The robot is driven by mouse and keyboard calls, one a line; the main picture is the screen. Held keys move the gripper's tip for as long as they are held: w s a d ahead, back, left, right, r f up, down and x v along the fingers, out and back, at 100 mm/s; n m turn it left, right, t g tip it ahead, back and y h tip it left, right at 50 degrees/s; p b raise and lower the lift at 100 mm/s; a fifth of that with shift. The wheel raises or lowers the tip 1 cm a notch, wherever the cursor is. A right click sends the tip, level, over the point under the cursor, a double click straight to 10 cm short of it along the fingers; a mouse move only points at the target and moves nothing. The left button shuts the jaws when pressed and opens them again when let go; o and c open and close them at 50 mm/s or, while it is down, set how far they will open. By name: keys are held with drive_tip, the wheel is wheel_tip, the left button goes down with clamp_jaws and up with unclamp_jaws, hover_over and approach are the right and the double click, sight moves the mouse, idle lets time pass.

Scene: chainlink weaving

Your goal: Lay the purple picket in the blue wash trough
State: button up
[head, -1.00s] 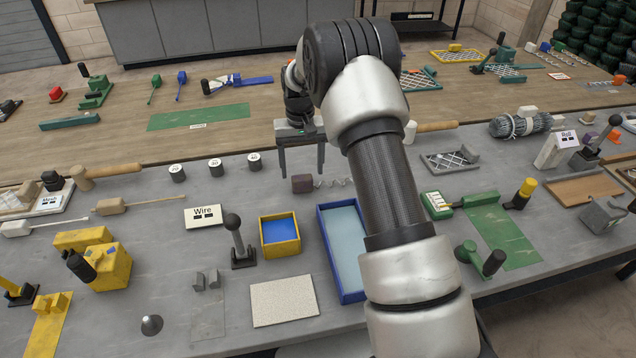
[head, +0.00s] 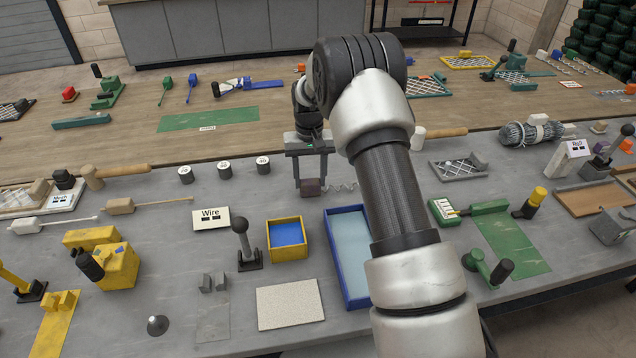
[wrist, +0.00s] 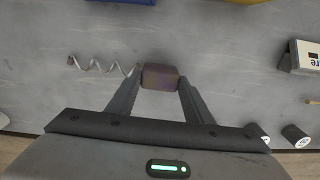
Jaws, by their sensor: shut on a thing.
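The purple picket is a dull purple block (head: 311,187) with a pale wavy wire (head: 343,187) running from it to the right in the head view. In the wrist view the block (wrist: 160,76) sits between my fingertips and the wire (wrist: 103,67) stretches left. My gripper (wrist: 159,82) is shut on the block, low over the grey table; I cannot tell if the block touches the table. The blue wash trough (head: 337,262) is a long blue-walled box with a pale blue inside, nearer the camera than the picket. My arm hides part of its right side. Its edge (wrist: 120,2) shows in the wrist view.
A yellow-walled box with a blue inside (head: 270,242) stands just left of the trough. A black lever (head: 242,240) and the Wire sign (head: 211,219) are further left. Several small cylinders (head: 224,168) stand behind left. Bare table lies between picket and trough.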

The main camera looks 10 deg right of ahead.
wheel_tip(320, 180, up, 10)
drive_tip(key=f, duration=0.1)
drive_tip(key=s+d+m+p, duration=0.2)
drive_tip(key=s+d+m, duration=0.1)
drive_tip(key=s+m, duration=0.5)
drive_tip(key=s+d+m+p, duration=0.2)
drive_tip(key=s+d+m, duration=0.2)
drive_tip(key=s+m, duration=0.4)
drive_tip(key=shift+s+m+p, duration=0.3)
drive_tip(key=shift+m+p, duration=0.05)
drive_tip(key=shift+m, duration=0.35)
drive_tip(key=shift+d, duration=0.1)
drive_tip(key=shift+f+b, duration=2.65)
drive_tip(key=shift+f, duration=1.3)
drive_tip(key=shift+f+b, duration=0.45)
drive_tip(key=shift+f, duration=0.2)
drive_tip(key=o, duration=1.2)
drive_tip(key=shift+r, duration=0.15)
